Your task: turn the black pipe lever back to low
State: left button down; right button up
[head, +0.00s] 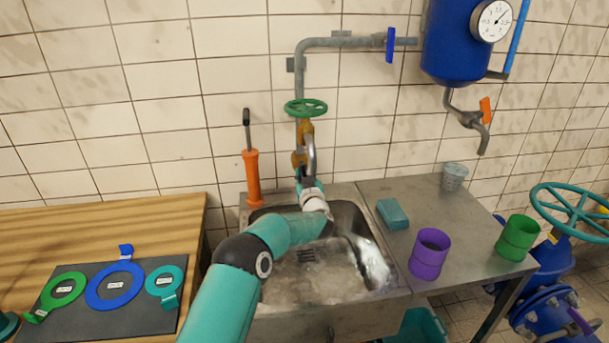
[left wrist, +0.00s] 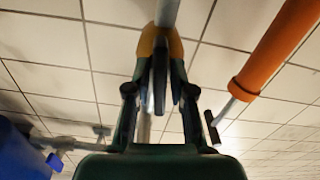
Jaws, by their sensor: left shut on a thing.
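My left gripper (head: 307,165) is at the vertical grey pipe above the sink, beside a yellow-brown fitting (head: 307,129). In the left wrist view the left gripper (left wrist: 160,95) is shut on a narrow dark piece, the black pipe lever (left wrist: 159,78), which lies between its fingers in line with the pipe. In the head view the lever is mostly hidden by the gripper and I cannot read its setting. The green handwheel (head: 306,107) is on the pipe just above. My right gripper is not in view.
An orange hand pump (head: 252,178) stands close left of the arm. The metal sink (head: 300,272) holds water, with a pale splash at its right. A purple cup (head: 429,254), green cup (head: 517,238) and teal sponge (head: 392,214) are on the counter. A blue tank (head: 458,40) hangs at upper right.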

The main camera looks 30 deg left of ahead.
pick_arm(q)
jog(key=shift+f+m, duration=0.25)
jog(key=shift+m, duration=0.35)
jog(key=c, duration=1.3)
grip_release()
jog(key=shift+o, duration=0.5)
jog(key=shift+r, duration=0.1)
jog(key=shift+s+d, duration=0.1)
jog(key=v, duration=1.1)
jog(key=shift+s+d, duration=0.2)
jog(key=shift+s, duration=0.1)
